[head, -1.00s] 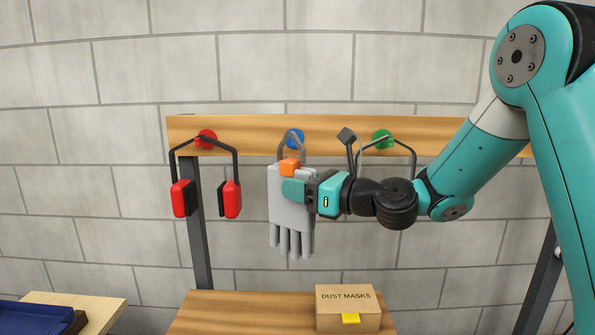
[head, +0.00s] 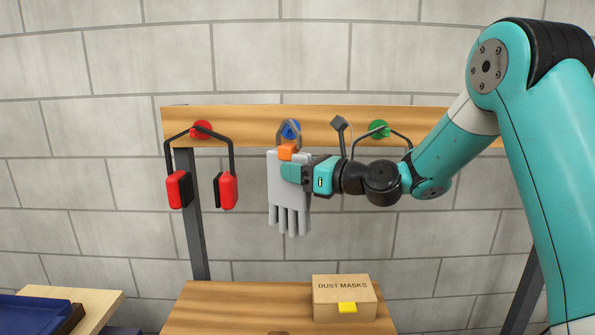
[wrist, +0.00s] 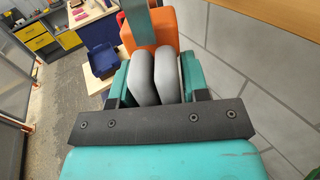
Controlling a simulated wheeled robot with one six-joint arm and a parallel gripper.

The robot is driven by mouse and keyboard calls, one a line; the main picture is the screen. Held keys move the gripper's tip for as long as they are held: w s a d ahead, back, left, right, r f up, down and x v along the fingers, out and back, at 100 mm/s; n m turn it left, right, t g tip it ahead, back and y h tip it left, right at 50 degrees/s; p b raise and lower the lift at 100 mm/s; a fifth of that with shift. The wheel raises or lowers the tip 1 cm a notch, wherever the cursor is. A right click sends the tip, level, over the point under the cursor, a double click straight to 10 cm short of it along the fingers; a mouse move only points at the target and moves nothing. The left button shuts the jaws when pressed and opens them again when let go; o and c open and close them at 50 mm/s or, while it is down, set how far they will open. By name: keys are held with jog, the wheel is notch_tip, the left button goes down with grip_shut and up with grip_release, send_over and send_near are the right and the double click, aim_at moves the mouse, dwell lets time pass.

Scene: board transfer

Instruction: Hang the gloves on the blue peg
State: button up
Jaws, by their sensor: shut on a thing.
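The grey gloves (head: 288,190) hang fingers down in front of the rack in the head view, with an orange clip (head: 287,151) and a grey loop (head: 290,128) at their top. The blue peg (head: 291,130) is on the wooden rail, and the loop shows around it in the picture. I cannot tell whether the loop rests on the peg or is in front of it. My gripper (head: 295,173) is shut on the gloves just below the clip. The wrist view also shows the grey gloves (wrist: 168,75) between the jaws, beside the orange clip (wrist: 150,35).
Red earmuffs (head: 227,190) hang on the red peg (head: 201,129) at left. A green peg (head: 378,129) holds another dark band, partly behind my arm. A dust masks box (head: 343,300) stands on the wooden shelf (head: 235,305) below. A blue tray (head: 35,312) is at lower left.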

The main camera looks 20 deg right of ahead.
jog(key=w, duration=0.1)
jog(key=w+d+f+p, duration=0.1)
jog(key=w, duration=0.2)
jog(key=shift+w+d+f, duration=0.15)
jog(key=shift+w+d, duration=0.15)
jog(key=shift+w, duration=0.1)
dwell(0.4)
jog(key=shift+f, duration=0.1)
jog(key=o, duration=1.3)
